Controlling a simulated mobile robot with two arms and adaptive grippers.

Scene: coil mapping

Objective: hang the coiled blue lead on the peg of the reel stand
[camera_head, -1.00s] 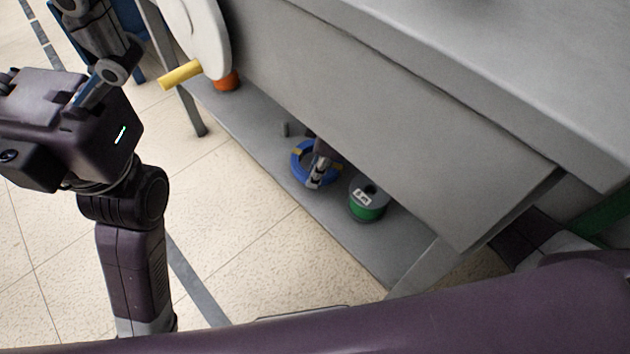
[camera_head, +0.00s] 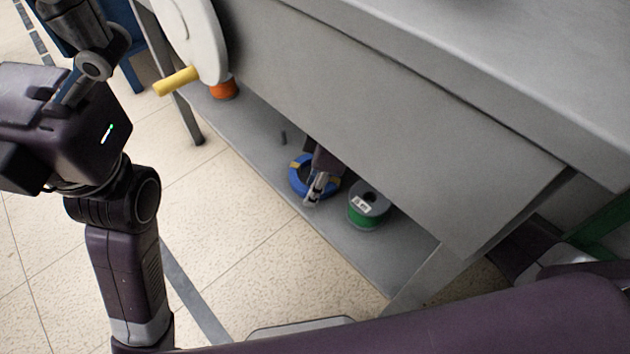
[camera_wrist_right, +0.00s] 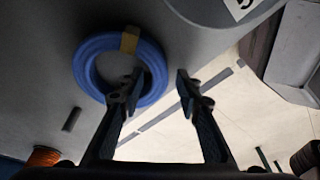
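The coiled blue lead (camera_head: 297,176) with yellow bands lies on the low shelf under the bench; it also shows in the right wrist view (camera_wrist_right: 88,75). My right gripper (camera_head: 311,195) is at the coil's front side and covers part of it. In the right wrist view its fingers (camera_wrist_right: 160,85) are apart. The left finger overlaps the ring's lower right part and the other is outside the ring. I see no firm grip. A white disc (camera_head: 207,45) with a yellow cylinder (camera_head: 176,81) stands at upper left, perhaps the reel stand and peg. My left arm is at the left; its fingertips cannot be made out.
A green spool (camera_head: 367,213) with a grey top stands on the shelf (camera_head: 345,243) right of the coil. A short grey post (camera_head: 284,137) and an orange spool (camera_head: 223,89) are to its left. The bench's grey panel (camera_head: 380,120) hangs over the shelf. Tiled floor lies in front.

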